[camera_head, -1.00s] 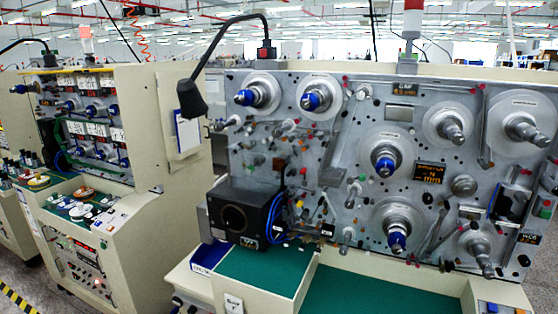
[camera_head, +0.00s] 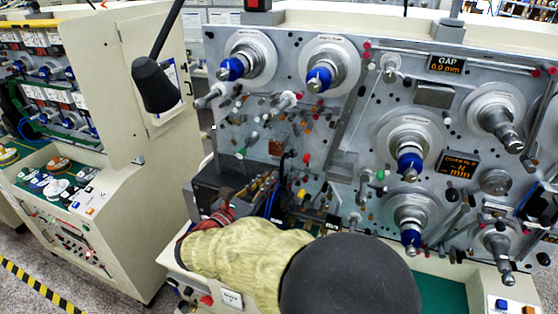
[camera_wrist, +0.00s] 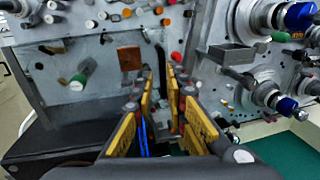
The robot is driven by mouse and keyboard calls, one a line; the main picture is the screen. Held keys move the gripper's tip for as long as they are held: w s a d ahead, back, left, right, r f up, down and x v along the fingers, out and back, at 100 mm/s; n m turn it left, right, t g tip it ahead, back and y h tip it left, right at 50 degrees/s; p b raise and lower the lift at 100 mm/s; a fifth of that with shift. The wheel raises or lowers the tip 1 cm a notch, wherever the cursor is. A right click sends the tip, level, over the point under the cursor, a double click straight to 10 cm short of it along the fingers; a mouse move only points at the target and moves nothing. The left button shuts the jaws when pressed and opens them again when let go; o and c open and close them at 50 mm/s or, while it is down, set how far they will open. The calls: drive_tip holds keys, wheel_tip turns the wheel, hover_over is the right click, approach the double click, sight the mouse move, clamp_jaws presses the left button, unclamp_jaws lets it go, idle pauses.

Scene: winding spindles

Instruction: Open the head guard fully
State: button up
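The head guard (camera_head: 207,190) is a dark box at the lower left of the winding machine's grey face. My forearm and gripper hide much of its front and its knob. In the wrist view its dark top (camera_wrist: 45,140) shows at the lower left. How far it stands open cannot be told. My gripper (camera_head: 268,184) is at the box's right side. In the wrist view the gripper's yellow-padded fingers (camera_wrist: 160,85) are apart with nothing held between them. Blue cables show beyond the gap. Contact with the guard is not clear.
Guide pins and rollers stick out of the machine face (camera_head: 345,165) above and right of the gripper. Blue-hubbed spindles (camera_head: 409,165) stand farther right. A black lamp (camera_head: 155,85) hangs at the left. The green tray (camera_head: 440,290) at the lower right looks clear.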

sight(281, 168)
drive_tip(key=p+x, duration=0.1)
drive_tip(key=x, duration=0.6)
drive_tip(key=shift+w+d, duration=0.25)
drive_tip(key=shift+d, duration=0.05)
clamp_jaws()
idle(0.7)
